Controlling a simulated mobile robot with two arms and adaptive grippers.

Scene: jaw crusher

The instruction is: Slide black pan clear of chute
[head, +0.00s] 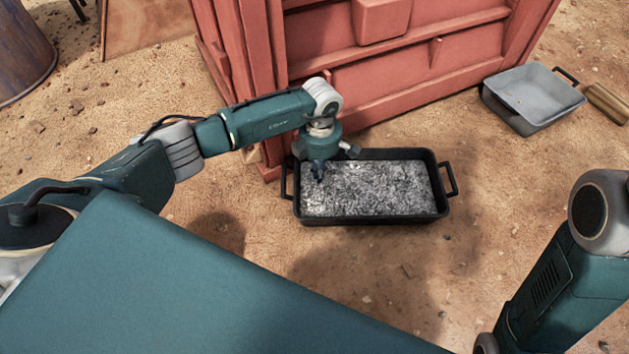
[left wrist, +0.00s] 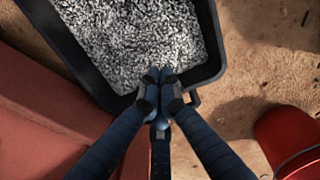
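The black pan (head: 372,221), full of grey crushed stone (head: 385,188), lies on the ground against the front of the red crusher (head: 400,95). It has a handle at each short end. My left gripper (head: 319,176) points down over the pan's left end. In the left wrist view its fingertips (left wrist: 158,76) are together over the edge of the pan (left wrist: 208,45), beside the partly hidden handle (left wrist: 195,98). I see nothing between the fingers, and cannot tell whether they touch the pan. My right arm shows at the lower right, but its gripper does not. No chute is clearly visible.
A grey tray (head: 535,97) stands at the upper right, beside a tan cylinder (head: 606,103). A rusty drum (head: 22,52) stands at the upper left. A red bucket (left wrist: 292,140) shows in the left wrist view. Sandy ground in front of the pan is clear apart from pebbles.

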